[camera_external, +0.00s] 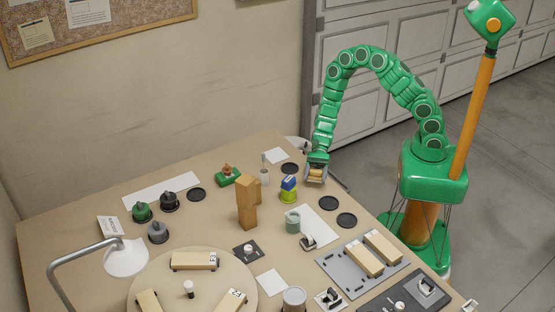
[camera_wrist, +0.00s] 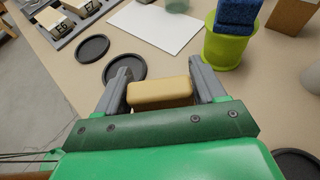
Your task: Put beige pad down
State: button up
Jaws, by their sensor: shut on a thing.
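The beige pad (camera_wrist: 160,93) is a small rounded block. In the wrist view it sits between the two grey fingers of my gripper (camera_wrist: 164,90), which is shut on it. In the external view my gripper (camera_external: 316,174) is over the table's right back edge, and the pad shows only as a small pale patch. I cannot tell whether the pad touches the table. Two flat black discs, one nearer (camera_wrist: 125,67) and one farther (camera_wrist: 92,48), lie beyond the left finger in the wrist view.
Another black disc (camera_external: 289,168) lies nearby. A white sheet (camera_external: 318,222) and a grey-green cup (camera_external: 293,223) are farther forward. A grey tray (camera_external: 340,270) holds beige blocks.

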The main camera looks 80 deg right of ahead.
aim_at(315, 190)
jog(key=shift+f, duration=2.25)
jog(key=shift+f, duration=0.1)
jog(key=o, duration=1)
jog(key=shift+w+d, duration=0.1)
jog(key=shift+d, duration=0.1)
jog(key=v, duration=1.1)
jog(key=shift+d+r, duration=0.25)
jog(key=shift+r, duration=0.1)
